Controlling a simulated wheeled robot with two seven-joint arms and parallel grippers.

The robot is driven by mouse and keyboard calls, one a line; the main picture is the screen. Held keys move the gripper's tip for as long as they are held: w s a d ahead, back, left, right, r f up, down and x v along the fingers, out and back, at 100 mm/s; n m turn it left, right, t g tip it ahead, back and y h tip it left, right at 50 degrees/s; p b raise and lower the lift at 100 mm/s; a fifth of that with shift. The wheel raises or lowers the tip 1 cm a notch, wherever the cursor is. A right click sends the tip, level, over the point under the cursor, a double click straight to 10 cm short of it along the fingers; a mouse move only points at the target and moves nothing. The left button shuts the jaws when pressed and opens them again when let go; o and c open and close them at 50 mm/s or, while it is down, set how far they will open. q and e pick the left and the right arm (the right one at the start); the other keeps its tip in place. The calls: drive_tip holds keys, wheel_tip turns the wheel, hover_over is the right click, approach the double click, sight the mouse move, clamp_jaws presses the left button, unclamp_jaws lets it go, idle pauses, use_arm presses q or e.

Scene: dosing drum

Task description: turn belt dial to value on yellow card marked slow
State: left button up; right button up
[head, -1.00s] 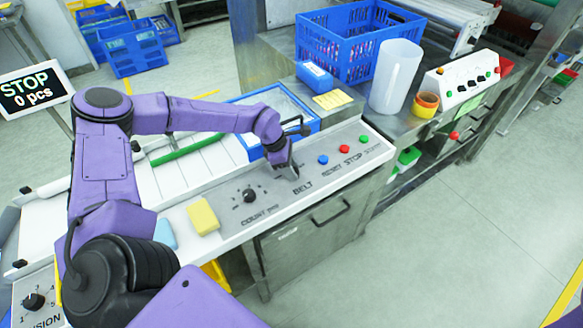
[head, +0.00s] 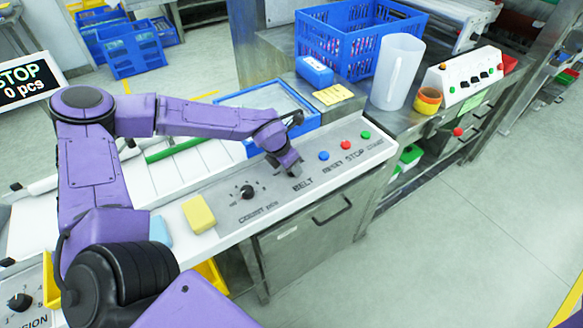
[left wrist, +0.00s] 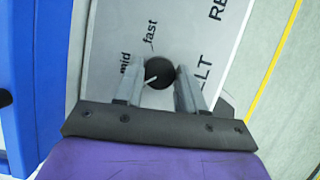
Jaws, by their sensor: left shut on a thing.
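The belt dial (left wrist: 160,72) is a round black knob with a white pointer line, on the grey panel beside the label BELT. In the left wrist view the words mid and fast are readable around it. The pointer aims to the lower left, below mid; any mark there is hidden by a finger. My left gripper (left wrist: 158,82) is shut on the dial, one finger on each side. In the head view the left gripper (head: 291,168) covers the dial. A yellow card (head: 333,94) lies on the steel counter behind; its writing is too small to read. My right gripper is not in view.
A count dial (head: 247,192) and a yellow block (head: 198,214) are left of the gripper. Blue (head: 323,156), red (head: 346,145) and green (head: 366,135) buttons are to its right. A blue-rimmed tray (head: 310,122) stands close behind. A display (head: 20,80) reads STOP, 0 pcs.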

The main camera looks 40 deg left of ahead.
use_arm(q)
drive_tip(key=shift+n+y+b, duration=0.7)
drive_tip(key=shift+n+b, duration=0.3)
drive_tip(key=shift+n, duration=0.6)
drive_tip(key=o, duration=1)
drive_tip(key=v, duration=1)
drive_tip(key=shift+s+d+r, duration=0.1)
drive_tip(key=shift+s+r, duration=0.05)
drive_tip(key=shift+r, duration=0.1)
